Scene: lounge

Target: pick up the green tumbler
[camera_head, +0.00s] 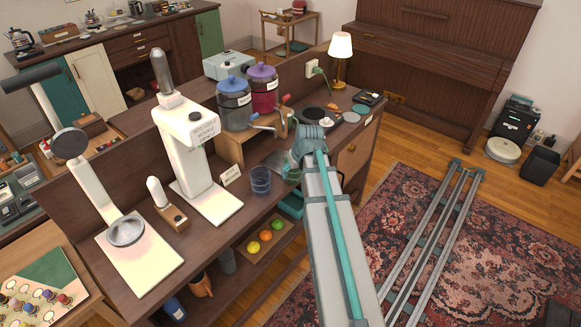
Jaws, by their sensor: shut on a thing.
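The green tumbler (291,177) stands at the counter's front edge area, partly hidden behind my arm and gripper. My gripper (295,163) is at the tumbler's upper part and is shut on it. The fingers are small and mostly hidden by my arm, and I cannot tell whether the tumbler's base touches the counter. A blue tumbler (261,181) stands just left of the green one.
The wooden counter (225,235) holds a white machine (196,150) at left, a small sign (231,175), and two lidded jars (234,105) behind. A lamp (340,50) stands at back right.

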